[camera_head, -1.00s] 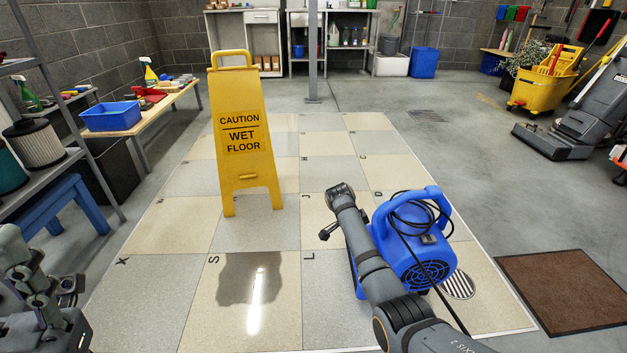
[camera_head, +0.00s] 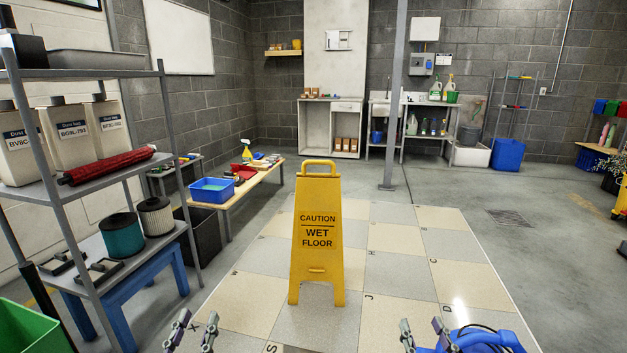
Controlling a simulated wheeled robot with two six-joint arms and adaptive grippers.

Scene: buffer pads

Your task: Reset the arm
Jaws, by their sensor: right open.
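My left gripper (camera_head: 193,332) shows at the bottom edge of the head view, left of the middle. Its two grey fingers stand apart with nothing between them. My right gripper (camera_head: 424,336) shows at the bottom edge, right of the middle. Its fingers are apart and empty, and the right finger overlaps the blue blower (camera_head: 485,339) in the picture. Most of both arms is out of view. The yellow wet floor sign (camera_head: 317,262) stands upright on the tiles beyond and between the two grippers.
A metal shelf (camera_head: 105,168) with containers and filters stands at the left, above a blue stool (camera_head: 125,290). A low bench (camera_head: 245,188) with a blue bin (camera_head: 212,190) is behind it. Pale floor tiles (camera_head: 395,270) right of the sign are clear.

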